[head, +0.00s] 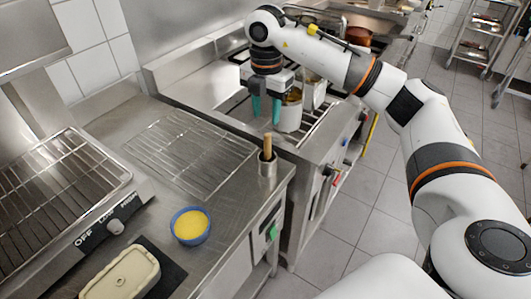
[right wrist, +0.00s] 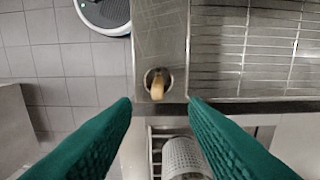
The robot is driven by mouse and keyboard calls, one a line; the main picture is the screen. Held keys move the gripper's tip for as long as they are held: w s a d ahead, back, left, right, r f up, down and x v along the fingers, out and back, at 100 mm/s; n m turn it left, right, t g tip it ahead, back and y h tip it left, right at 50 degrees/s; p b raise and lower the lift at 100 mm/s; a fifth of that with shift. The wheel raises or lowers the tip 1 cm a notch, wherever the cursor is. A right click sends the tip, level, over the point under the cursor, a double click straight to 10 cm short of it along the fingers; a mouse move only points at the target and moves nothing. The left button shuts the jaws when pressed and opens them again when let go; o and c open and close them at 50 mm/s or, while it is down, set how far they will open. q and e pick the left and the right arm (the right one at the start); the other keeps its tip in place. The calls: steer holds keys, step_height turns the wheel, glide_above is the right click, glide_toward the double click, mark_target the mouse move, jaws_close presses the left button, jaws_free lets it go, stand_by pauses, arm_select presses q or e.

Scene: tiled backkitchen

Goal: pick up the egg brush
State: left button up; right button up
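The egg brush (head: 267,146) stands in a small metal cup (head: 267,168) near the right edge of the steel counter. Only its wooden handle shows; its lower end is hidden in the cup. In the right wrist view the brush handle (right wrist: 156,90) leans in the cup, seen from above, beyond and between the fingers. My right gripper (head: 266,119) is open and empty, its two green fingers pointing down. It hangs above the stove side, beyond the cup, and does not touch the brush. My left gripper is not in view.
A blue bowl of yellow liquid (head: 190,226) and a beige dish (head: 122,274) stand on the counter. A wire rack (head: 190,150) lies behind the bowl. A grill (head: 55,200) is at left. Pots (head: 290,110) stand on the stove near my right gripper.

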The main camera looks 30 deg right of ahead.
mark_target(268, 134)
step_height(268, 134, down, 5)
steer(key=shift+r+p, duration=0.1)
steer(key=shift+p, duration=0.4)
steer(key=f+p, duration=0.1)
steer(key=f, duration=0.1)
steer(key=f+p, duration=0.1)
steer(key=f, duration=0.2)
steer(key=shift+s+d, duration=0.15)
steer(key=shift+s, duration=0.05)
steer(key=shift+w+f, duration=0.1)
steer(key=shift+f, duration=0.15)
jaws_close()
